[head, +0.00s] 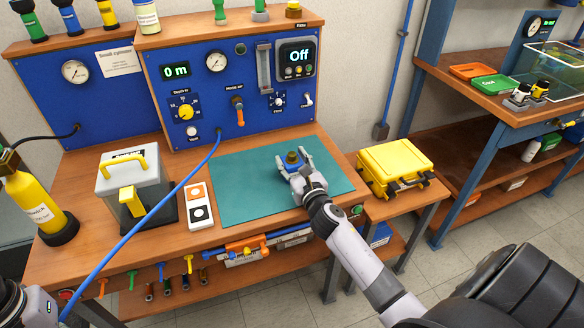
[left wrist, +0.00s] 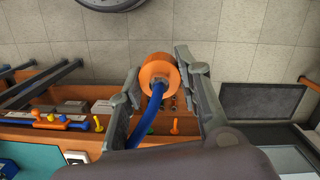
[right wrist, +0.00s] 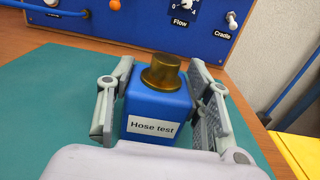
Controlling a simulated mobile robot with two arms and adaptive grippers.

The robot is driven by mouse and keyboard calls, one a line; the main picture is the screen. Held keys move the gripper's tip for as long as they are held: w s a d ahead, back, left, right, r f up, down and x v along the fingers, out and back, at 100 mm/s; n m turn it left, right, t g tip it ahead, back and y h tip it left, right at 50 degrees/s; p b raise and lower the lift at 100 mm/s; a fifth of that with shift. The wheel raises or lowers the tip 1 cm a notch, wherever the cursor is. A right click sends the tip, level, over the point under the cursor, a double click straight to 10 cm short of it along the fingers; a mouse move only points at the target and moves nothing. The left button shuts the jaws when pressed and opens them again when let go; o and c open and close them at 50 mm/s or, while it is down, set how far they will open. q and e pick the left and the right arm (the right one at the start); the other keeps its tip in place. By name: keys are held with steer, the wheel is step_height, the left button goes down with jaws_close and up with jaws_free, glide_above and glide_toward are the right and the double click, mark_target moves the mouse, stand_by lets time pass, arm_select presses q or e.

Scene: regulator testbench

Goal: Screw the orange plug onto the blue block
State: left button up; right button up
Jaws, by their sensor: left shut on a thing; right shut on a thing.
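The blue block (right wrist: 155,108), labelled "Hose test" with a brass fitting (right wrist: 160,72) on top, stands upright on the green mat (head: 240,190). My right gripper (head: 294,170) is shut on it, with a finger at either side of the block in the right wrist view (right wrist: 160,105). The orange plug (left wrist: 158,72) sits at the end of the blue hose (left wrist: 152,110), between the fingers of my left gripper (left wrist: 157,75), which is shut on it. The floor shows behind the plug. The head view does not show the plug or my left gripper's fingers, only part of my left arm.
A yellow cylinder (head: 38,205) stands at the left. A yellow case (head: 395,167) lies right of the mat. The mat's left half is clear.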

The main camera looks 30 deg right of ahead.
steer(key=c, duration=0.6)
steer(key=shift+o, duration=0.2)
steer(key=shift+r, duration=0.1)
